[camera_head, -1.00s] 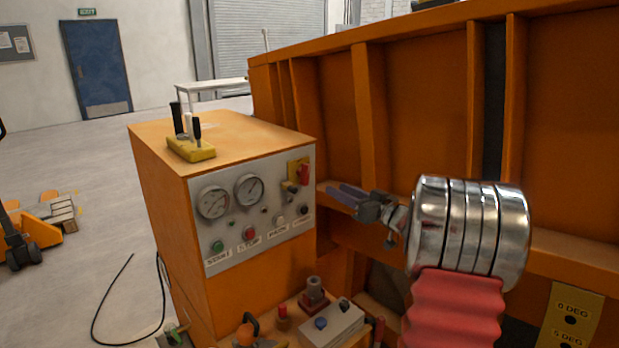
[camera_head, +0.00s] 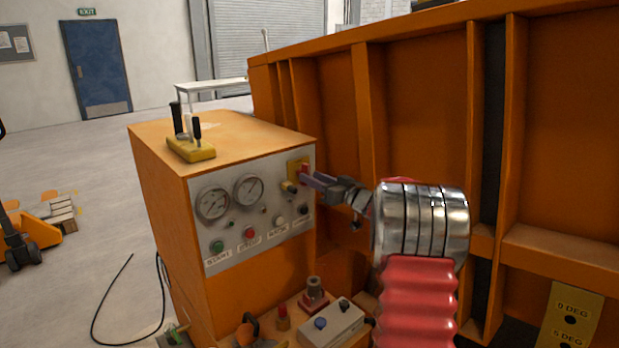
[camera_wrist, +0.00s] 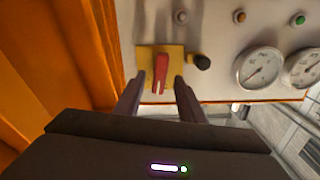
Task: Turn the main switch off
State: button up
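The main switch is a red handle (camera_wrist: 161,72) on a yellow plate (camera_wrist: 146,59), at the right end of the grey control panel (camera_head: 262,222). In the head view its yellow plate shows, with the red handle (camera_head: 304,170) partly behind my fingertips. My gripper (camera_head: 307,178) points at the switch from the right. In the wrist view my gripper (camera_wrist: 156,84) is open, one finger on each side of the red handle with gaps on both sides. I cannot tell whether the fingertips reach as deep as the handle.
A black knob (camera_wrist: 202,62) sits close beside the switch plate. Gauges (camera_head: 213,203), a green button (camera_head: 217,246) and a red button (camera_head: 249,232) share the panel. The orange ribbed wall (camera_head: 420,110) stands behind and right of my arm.

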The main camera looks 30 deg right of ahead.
jog(key=shift+w+a, duration=0.15)
jog(key=shift+w, duration=1.05)
jog(key=shift+c, duration=0.4)
grip_shut()
jog(key=shift+n, duration=1.1)
